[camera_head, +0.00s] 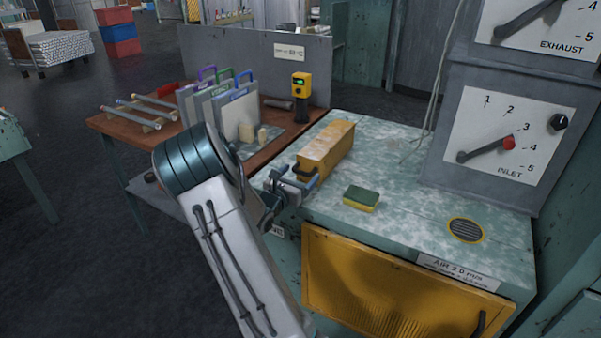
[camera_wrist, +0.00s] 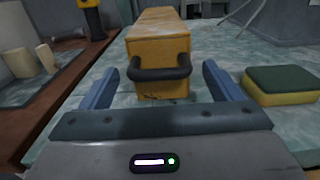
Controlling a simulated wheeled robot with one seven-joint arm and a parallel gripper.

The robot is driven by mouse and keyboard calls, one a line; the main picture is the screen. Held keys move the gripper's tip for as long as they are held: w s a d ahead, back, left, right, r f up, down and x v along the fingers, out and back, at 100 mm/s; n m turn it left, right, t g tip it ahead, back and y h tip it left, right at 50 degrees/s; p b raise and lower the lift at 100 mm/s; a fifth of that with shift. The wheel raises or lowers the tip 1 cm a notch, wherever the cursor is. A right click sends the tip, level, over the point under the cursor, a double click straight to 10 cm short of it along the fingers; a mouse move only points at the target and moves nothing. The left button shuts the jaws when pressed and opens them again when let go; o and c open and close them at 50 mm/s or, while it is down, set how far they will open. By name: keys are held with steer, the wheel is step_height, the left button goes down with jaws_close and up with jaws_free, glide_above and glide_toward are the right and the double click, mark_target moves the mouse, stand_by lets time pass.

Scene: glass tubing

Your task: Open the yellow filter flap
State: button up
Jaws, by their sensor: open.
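The yellow filter flap (camera_head: 395,278) is a wide ribbed panel on the front of the pale green cabinet, below the worktop. It looks shut, with a dark handle (camera_head: 479,324) at its lower right. My gripper (camera_head: 298,182) is open and empty above the left part of the worktop, away from the flap. In the wrist view my gripper (camera_wrist: 161,84) has its two blue fingers on either side of the dark handle (camera_wrist: 160,73) of a long yellow box (camera_wrist: 158,48). I cannot tell whether they touch it. The flap is not in the wrist view.
A green and yellow sponge (camera_head: 361,198) lies on the worktop (camera_head: 400,222), with a round vent (camera_head: 466,230) farther right. A grey gauge housing (camera_head: 510,135) stands at the right. A brown bench (camera_head: 255,160) with racks and boards adjoins at the left.

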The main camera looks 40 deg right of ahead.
steer(key=shift+x, duration=0.85)
